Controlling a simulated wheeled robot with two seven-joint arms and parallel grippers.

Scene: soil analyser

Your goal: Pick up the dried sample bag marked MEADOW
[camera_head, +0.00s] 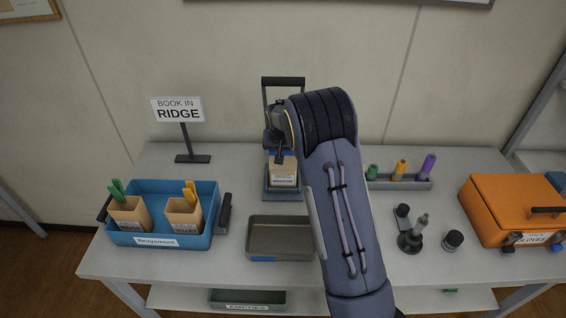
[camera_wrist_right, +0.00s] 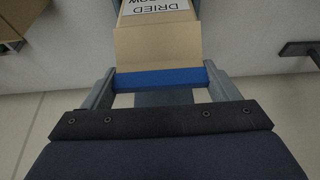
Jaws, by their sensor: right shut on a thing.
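A tan paper bag (camera_head: 284,169) with a white label stands at the grey-blue stand (camera_head: 284,194) at the back middle of the table. The right wrist view shows the bag (camera_wrist_right: 158,42) close up, its label upside down with DRIED and the end of a second word readable. My right gripper (camera_head: 279,153) is at the top of this bag and shut on it. My forearm covers much of the gripper. I cannot tell whether the bag touches the stand. My left gripper is not in view.
A blue tray (camera_head: 165,184) with two tan bags stands at left, by the RIDGE sign (camera_head: 178,110). A grey metal tray (camera_head: 280,219) lies in front of the stand. A tube rack (camera_head: 406,184), small dark bottles and an orange case (camera_head: 515,208) are at right.

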